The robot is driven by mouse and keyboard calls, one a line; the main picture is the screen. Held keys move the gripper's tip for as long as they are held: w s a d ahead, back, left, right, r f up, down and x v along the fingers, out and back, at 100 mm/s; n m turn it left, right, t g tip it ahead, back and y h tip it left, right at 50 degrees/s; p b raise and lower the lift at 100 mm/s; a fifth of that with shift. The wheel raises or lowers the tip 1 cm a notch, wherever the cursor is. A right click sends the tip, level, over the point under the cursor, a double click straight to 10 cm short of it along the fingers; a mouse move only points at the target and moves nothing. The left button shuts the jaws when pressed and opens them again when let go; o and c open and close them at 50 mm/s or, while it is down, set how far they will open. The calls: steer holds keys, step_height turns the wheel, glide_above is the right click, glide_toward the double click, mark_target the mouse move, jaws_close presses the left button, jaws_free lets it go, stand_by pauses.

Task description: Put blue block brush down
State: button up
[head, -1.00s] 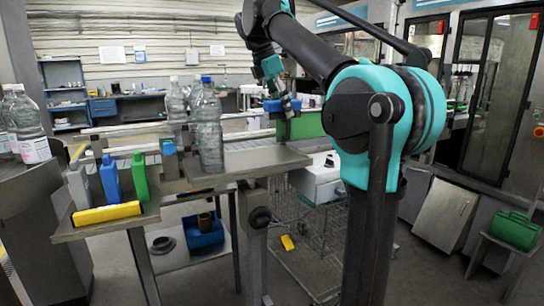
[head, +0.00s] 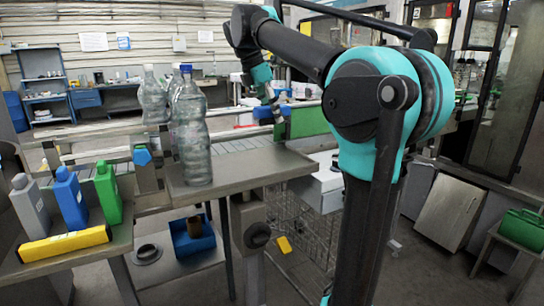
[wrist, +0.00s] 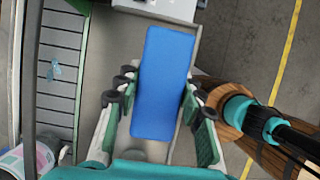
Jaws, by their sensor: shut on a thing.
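The blue block brush (wrist: 163,82) shows in the wrist view as a plain blue oblong between the two fingers of my gripper (wrist: 160,97). My gripper is shut on it. In the head view the blue brush (head: 264,112) is a small blue shape at my gripper (head: 275,108), held at the far right end of the grey table (head: 240,168), beside a green panel. The head view does not clearly show whether the brush touches anything below. Its underside is hidden in both views.
Clear plastic bottles (head: 190,130) stand on the table left of my gripper. A grey, a blue and a green container (head: 107,192) and a yellow block (head: 64,243) are on the left bench. A wire cart (head: 300,240) stands below. The table's middle is bare.

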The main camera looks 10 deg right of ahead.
mark_target(256, 116)
step_height(256, 116, down, 14)
steer(key=shift+r, duration=0.1)
stand_by(0.4)
steer(key=o, duration=1)
steer(key=v, duration=1.1)
steer(key=shift+a+r, duration=0.15)
steer(key=shift+s+a+r, duration=0.1)
steer(key=shift+r, duration=0.2)
